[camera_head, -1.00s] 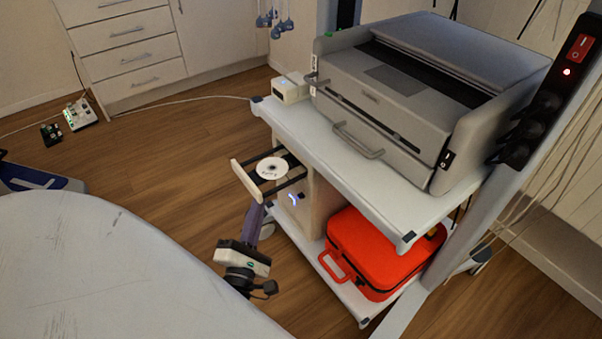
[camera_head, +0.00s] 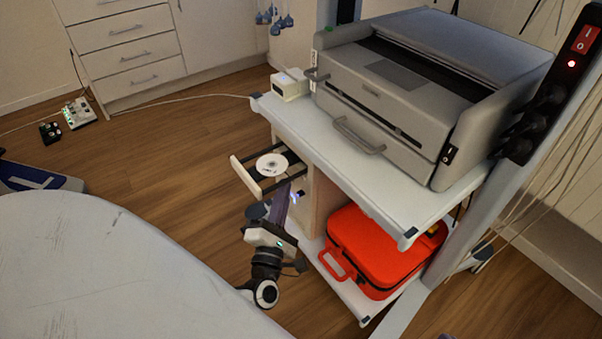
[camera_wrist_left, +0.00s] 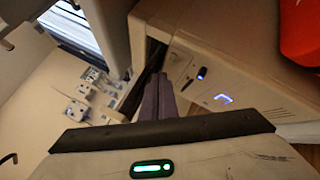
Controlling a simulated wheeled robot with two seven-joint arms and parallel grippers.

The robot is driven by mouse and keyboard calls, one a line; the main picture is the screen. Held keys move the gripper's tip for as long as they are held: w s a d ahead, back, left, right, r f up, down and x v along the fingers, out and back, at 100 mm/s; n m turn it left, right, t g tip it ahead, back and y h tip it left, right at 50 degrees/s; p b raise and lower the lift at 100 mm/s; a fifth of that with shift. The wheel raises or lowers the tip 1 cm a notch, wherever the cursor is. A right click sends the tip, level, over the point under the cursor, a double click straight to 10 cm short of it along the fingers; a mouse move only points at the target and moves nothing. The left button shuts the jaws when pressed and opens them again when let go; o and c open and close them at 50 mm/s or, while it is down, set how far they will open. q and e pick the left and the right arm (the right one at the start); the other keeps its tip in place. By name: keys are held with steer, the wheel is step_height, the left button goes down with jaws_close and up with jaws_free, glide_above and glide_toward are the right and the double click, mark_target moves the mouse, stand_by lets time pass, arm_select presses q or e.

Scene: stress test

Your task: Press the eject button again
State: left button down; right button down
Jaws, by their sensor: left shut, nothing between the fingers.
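A pale computer tower (camera_head: 318,195) stands on the lower part of the cart, its disc drawer (camera_head: 244,174) slid out with a white disc (camera_head: 271,164) in it. The tower's front also shows in the left wrist view (camera_wrist_left: 240,85), with a blue-lit button (camera_wrist_left: 201,74) and a blue glowing mark (camera_wrist_left: 223,98). I cannot tell which control is the eject button. My left gripper (camera_head: 289,192) is shut and empty, its purple fingers in front of the tower beside the drawer. In the left wrist view the fingertips (camera_wrist_left: 158,80) are left of the lit button; contact cannot be told.
A grey printer (camera_head: 400,90) and a small white box (camera_head: 289,85) stand on the cart's top shelf (camera_head: 345,160). A red case (camera_head: 385,250) lies on the lower shelf. A white rounded table (camera_head: 110,265) fills the lower left. Wooden floor lies clear between.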

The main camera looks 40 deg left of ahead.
mark_target(302, 176)
arm_select(q)
steer(key=shift+w+d, duration=0.2)
steer(key=shift+w, duration=0.5)
stand_by(0.4)
stand_by(1.0)
steer(key=shift+w, duration=0.15)
steer(key=shift+w+d, duration=0.1)
steer(key=shift+w, duration=0.15)
